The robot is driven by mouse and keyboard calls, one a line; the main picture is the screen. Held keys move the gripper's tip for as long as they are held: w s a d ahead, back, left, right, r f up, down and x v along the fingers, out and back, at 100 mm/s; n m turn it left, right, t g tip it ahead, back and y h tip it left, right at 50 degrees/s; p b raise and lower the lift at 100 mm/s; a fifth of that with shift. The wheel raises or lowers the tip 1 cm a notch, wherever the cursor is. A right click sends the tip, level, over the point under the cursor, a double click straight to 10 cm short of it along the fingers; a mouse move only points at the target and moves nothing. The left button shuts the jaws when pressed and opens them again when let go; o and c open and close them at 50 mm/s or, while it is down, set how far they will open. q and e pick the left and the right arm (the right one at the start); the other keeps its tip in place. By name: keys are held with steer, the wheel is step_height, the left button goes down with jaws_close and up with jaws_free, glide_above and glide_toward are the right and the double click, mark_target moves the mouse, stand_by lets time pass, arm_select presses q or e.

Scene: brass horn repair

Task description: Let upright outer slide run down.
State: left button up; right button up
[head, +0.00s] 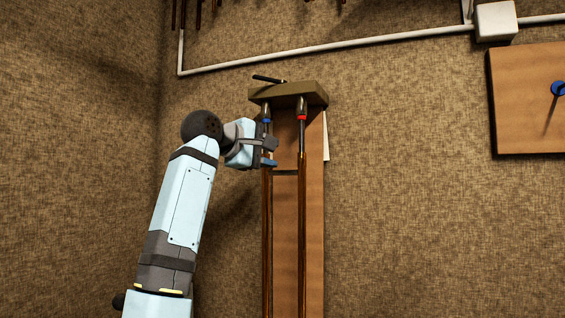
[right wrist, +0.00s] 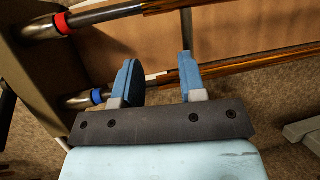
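Two upright slides hang side by side from an olive clamp block (head: 315,95) on a wooden board. The left has a blue ring (head: 266,121), the right a red ring (head: 302,117). Each has a silver inner tube above a brass outer slide; the red-ringed outer slide (head: 302,200) and the blue-ringed one (head: 266,225) run below the picture. My right gripper (head: 269,153) is open at the blue-ringed slide, one finger above the other. The right wrist view shows its fingers (right wrist: 160,82) apart along that tube, with the brass edge near them. Contact cannot be told. My left gripper is out of view.
The wooden board (head: 285,250) stands behind the slides. A white pipe (head: 330,46) runs along the wall above. A wooden panel with a blue knob (head: 530,125) hangs at the right. The space between is clear wall.

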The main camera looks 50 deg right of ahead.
steer(key=s+v, duration=0.1)
steer(key=v, duration=0.7)
steer(key=shift+w+a+b, duration=0.2)
steer(key=shift+w+b, duration=0.25)
